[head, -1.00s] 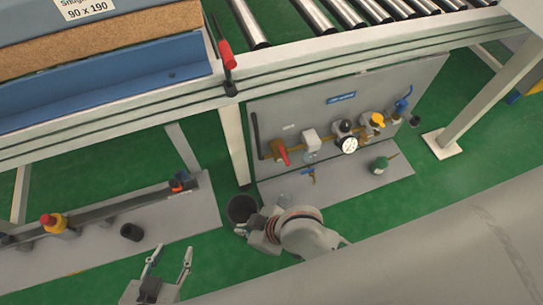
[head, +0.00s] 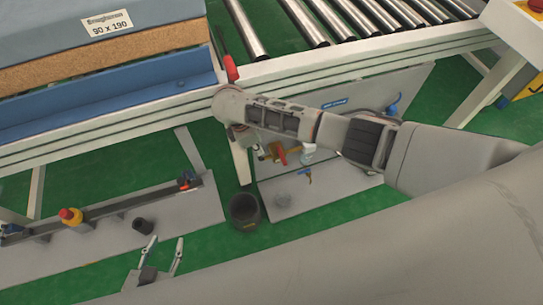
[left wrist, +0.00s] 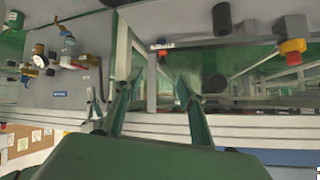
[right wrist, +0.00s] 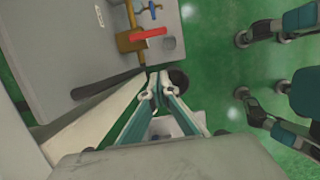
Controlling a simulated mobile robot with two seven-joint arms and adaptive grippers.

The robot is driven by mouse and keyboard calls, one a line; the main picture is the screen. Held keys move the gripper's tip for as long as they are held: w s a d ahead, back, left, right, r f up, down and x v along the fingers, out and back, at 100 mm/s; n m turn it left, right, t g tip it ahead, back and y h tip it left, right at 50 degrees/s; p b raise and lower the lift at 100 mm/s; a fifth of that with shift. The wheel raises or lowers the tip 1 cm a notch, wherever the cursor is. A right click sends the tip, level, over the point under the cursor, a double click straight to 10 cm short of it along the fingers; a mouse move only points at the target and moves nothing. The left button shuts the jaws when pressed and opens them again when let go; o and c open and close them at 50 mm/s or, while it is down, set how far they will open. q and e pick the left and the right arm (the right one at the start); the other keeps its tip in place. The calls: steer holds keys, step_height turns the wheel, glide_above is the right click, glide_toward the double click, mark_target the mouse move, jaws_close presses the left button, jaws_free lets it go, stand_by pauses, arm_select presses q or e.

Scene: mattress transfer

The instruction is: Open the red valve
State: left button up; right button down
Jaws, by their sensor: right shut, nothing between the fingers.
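The red valve (head: 280,153) has a red lever on a brass pipe at the left end of the grey panel. In the right wrist view the red lever (right wrist: 148,34) lies across the brass pipe, above my fingertips. My right gripper (right wrist: 157,80) is shut and empty, apart from the lever. In the head view my right arm crosses in front of the panel and hides much of it. My left gripper (head: 162,254) is open and empty, low at the left. The red lever also shows small in the left wrist view (left wrist: 83,58).
A dark cup-like bin (head: 244,210) stands on the green floor below the panel. A dark bar (right wrist: 108,83) runs beside the brass pipe. A small blue tap (right wrist: 150,9) is close to the valve. The conveyor frame (head: 130,108) is above, with a white leg beside the panel.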

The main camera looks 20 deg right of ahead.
mark_target(282, 156)
steer(key=b+x, duration=0.5)
steer(key=x, duration=0.6)
arm_select(q)
steer(key=shift+w+d+f, duration=0.3)
steer(key=shift+d+f, duration=0.3)
arm_select(e)
steer(key=d, duration=0.2)
steer(key=d+r, duration=0.1)
steer(key=shift+w+d, duration=0.1)
steer(key=shift+d, duration=0.25)
arm_select(q)
steer(key=shift+r, duration=0.1)
